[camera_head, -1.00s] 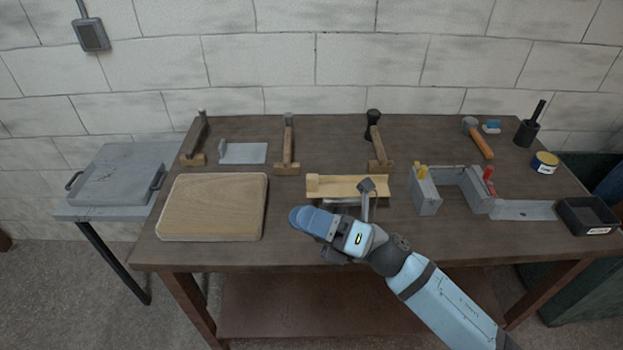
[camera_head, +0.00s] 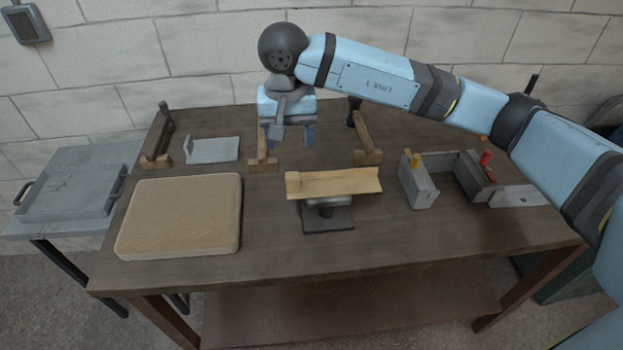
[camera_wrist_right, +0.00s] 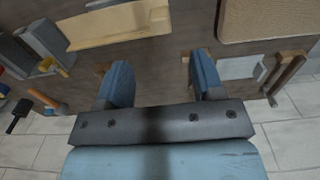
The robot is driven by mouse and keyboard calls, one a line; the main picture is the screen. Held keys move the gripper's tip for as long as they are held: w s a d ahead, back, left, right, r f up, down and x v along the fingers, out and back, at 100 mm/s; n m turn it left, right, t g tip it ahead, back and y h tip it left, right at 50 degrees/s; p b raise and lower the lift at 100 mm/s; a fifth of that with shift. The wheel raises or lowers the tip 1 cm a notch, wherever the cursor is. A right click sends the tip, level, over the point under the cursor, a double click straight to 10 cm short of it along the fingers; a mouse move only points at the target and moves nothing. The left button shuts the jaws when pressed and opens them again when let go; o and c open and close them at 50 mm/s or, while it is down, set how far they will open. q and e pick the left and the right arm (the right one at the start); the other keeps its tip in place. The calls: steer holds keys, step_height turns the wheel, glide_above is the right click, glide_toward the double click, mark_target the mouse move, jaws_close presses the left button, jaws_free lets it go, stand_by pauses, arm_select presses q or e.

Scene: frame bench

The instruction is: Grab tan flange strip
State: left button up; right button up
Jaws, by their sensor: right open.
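The tan flange strip (camera_head: 335,184) is a long L-shaped piece with a small block at its left end. It rests on a small dark stand (camera_head: 328,218) in the middle of the bench. In the right wrist view the strip (camera_wrist_right: 118,25) lies at the upper left, outside the fingers. My right gripper (camera_head: 290,135) is open and empty, fingers pointing down, over the rear of the bench. It is behind and a little left of the strip, apart from it. Its fingers also show in the right wrist view (camera_wrist_right: 160,77). My left gripper is in neither view.
A tan padded board (camera_head: 182,215) lies at the left front. Wooden clamps (camera_head: 367,142) and a grey flange piece (camera_head: 213,150) stand along the back. A grey fixture (camera_head: 418,183) with yellow and red handles is at the right. The front bench edge is clear.

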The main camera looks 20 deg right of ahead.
mark_target(293, 178)
step_height(293, 178, down, 8)
steer(key=shift+s+r+p, duration=0.1)
steer(key=shift+p, duration=0.4)
step_height(293, 178, down, 4)
steer(key=shift+f+p, duration=0.1)
steer(key=shift+p, duration=0.65)
steer(key=shift+f, duration=0.55)
jaws_close()
steer(key=shift+r, duration=0.1)
